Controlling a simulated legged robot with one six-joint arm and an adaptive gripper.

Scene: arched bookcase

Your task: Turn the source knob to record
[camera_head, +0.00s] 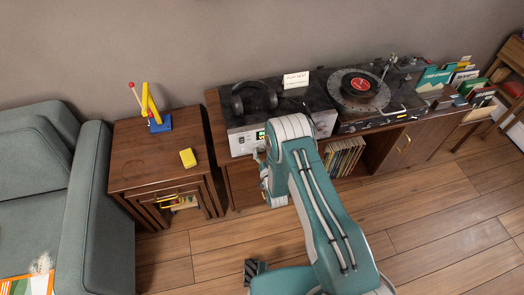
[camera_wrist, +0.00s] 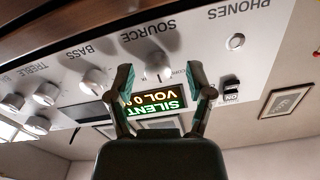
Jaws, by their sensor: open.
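The silver amplifier (camera_head: 240,142) sits on the cabinet, its front partly hidden by my arm in the head view. In the wrist view its panel (camera_wrist: 207,62) appears upside down, with SOURCE, BASS, TREBLE and PHONES labels. The source knob (camera_wrist: 164,71) lies below the SOURCE label, between my open fingers and partly shaded. My gripper (camera_wrist: 161,76) is open with one finger on each side of the knob; I cannot tell whether they touch it. The lit display (camera_wrist: 150,105) reads SILENT, VOL 0. My gripper (camera_head: 263,172) is mostly hidden behind my arm in the head view.
The bass knob (camera_wrist: 92,82) and treble knob (camera_wrist: 46,94) stand to the left; the ON switch (camera_wrist: 231,90) is at right. Headphones (camera_head: 254,98) lie on top, beside a turntable (camera_head: 352,123). A side table (camera_head: 150,170) and sofa (camera_head: 40,210) stand left. Floor in front is clear.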

